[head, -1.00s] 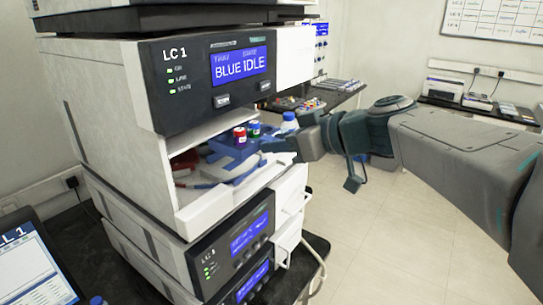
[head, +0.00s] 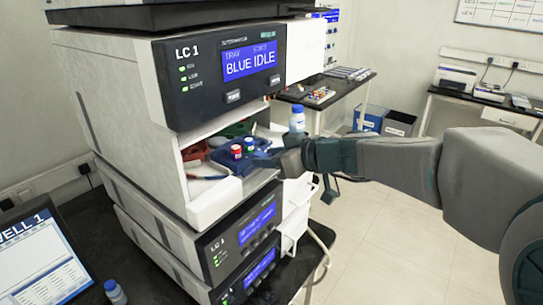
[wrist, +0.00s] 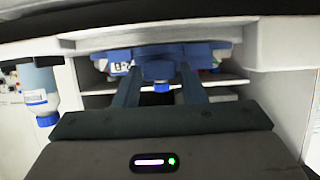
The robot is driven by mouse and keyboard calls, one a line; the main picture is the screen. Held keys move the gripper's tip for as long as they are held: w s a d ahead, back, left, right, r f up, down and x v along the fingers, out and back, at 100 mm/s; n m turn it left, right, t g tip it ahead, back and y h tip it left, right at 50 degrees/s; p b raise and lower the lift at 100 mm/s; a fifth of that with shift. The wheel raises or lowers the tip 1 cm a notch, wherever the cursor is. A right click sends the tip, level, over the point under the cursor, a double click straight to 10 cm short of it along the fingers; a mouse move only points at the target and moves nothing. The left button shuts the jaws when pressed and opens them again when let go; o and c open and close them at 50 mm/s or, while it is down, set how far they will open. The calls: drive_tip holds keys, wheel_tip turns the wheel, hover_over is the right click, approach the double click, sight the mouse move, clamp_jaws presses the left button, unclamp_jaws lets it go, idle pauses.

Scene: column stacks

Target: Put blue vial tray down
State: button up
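The blue vial tray (head: 232,166) is in the open bay of the LC 1 stack (head: 205,190), near its front right. It carries a red vial (head: 236,152) and a blue-capped vial (head: 249,144). My gripper (head: 272,160) reaches in from the right. In the wrist view, which looks upside down, its two fingers (wrist: 160,87) close on the front tab of the blue tray (wrist: 160,68). A blue vial cap (wrist: 161,87) shows between them. Whether the tray's underside touches the bay floor is hidden.
A red tray (head: 196,152) and a green one (head: 238,129) lie deeper in the bay. The bay's roof and side wall are close around the tray. A blue-capped bottle (head: 297,118) stands right of the bay. The screen above reads "BLUE IDLE".

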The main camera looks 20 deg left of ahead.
drive_tip(key=shift+o, duration=0.9)
drive_tip(key=b+v, duration=0.3)
drive_tip(key=v, duration=0.9)
drive_tip(key=s+d+f+m+g+h, duration=0.1)
drive_tip(key=s+d+f+m+h, duration=0.5)
drive_tip(key=d+f, duration=0.3)
drive_tip(key=s+d+f+m+g+h, duration=0.1)
drive_tip(key=s+d+f+m+h, duration=0.5)
drive_tip(key=s+d+f, duration=0.3)
wheel_tip(320, 180, down, 2)
drive_tip(key=shift+d+f+m, duration=0.1)
drive_tip(key=shift+d+m, duration=0.7)
drive_tip(key=shift+d, duration=0.05)
drive_tip(key=shift+s, duration=0.15)
